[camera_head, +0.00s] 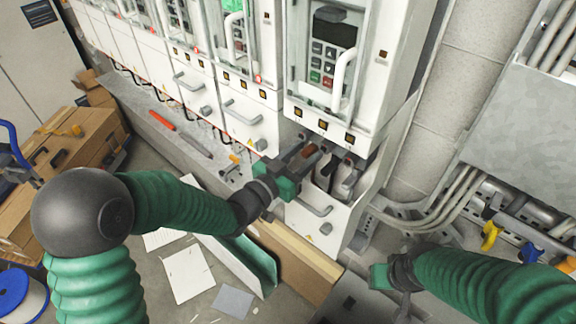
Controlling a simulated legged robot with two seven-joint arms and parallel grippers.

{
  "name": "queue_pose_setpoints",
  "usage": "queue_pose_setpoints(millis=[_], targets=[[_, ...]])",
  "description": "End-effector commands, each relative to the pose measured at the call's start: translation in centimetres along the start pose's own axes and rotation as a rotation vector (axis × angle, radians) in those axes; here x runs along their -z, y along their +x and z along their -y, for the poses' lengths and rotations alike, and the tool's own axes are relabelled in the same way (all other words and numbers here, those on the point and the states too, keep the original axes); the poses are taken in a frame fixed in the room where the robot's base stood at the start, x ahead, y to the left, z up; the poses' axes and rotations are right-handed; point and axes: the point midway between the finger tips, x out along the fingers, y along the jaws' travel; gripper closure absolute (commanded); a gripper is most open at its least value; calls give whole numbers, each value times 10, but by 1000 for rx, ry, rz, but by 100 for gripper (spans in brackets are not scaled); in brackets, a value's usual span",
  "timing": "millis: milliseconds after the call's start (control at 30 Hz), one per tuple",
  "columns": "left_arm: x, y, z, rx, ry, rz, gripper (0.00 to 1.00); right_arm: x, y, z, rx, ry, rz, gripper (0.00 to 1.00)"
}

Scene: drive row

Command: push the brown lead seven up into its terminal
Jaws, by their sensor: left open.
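A drive (365,75) with a dark display and keypad stands at the upper middle. Its lower bay is open and shows dark and grey leads (346,178). A short brown piece, seemingly the brown lead (311,156), shows at the left of this bay. My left gripper (306,154) is open, with its fingers at the bay beside the brown piece. I cannot tell whether they touch it. The terminal above is hidden under the drive's lower edge. My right gripper (381,278) is low at the right, away from the drive; its fingers do not show clearly.
More white drives with handles run off to the upper left. A red-handled screwdriver (162,121) lies on the grey ledge. Grey conduits and a metal box (530,130) stand at right. Cardboard boxes (70,150) are at left, and papers (188,272) lie on the floor.

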Motion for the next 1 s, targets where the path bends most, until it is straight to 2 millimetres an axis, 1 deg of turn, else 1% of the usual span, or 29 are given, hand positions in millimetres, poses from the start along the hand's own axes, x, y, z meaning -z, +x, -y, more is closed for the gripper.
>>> queue_pose_setpoints(millis=[33,167,200,367,400,500,600,700,767,800,900,1000], targets=[[-3,-9,1,3,2,0,58,-2,7,0,0,0,0,64],[-5,-44,2,5,4,0,58,-5,19,0,0,0,0,64],[-5,-56,2,6,5,0,58,-6,23,0,0,0,0,64],[-5,-104,2,7,3,0,58,-8,34,0,0,0,0,64],[-12,-107,1,1,6,-5,58,-11,50,0,0,0,-1,64],[-12,-112,2,-8,7,-11,58,-18,77,0,0,0,1,64],[-12,-119,2,-8,6,-9,58,-24,100,0,0,0,1,64],[-12,-127,2,-1,7,-5,58,-28,120,0,0,0,1,64],[-11,-131,1,3,7,-3,58,-30,128,0,0,0,0,64],[-5,-140,2,5,5,-2,58,-30,125,0,0,0,1,64],[-3,-153,2,4,2,-1,58,-30,126,0,0,0,0,64],[-2,-158,1,2,0,0,58,-30,127,0,0,0,0,64]])
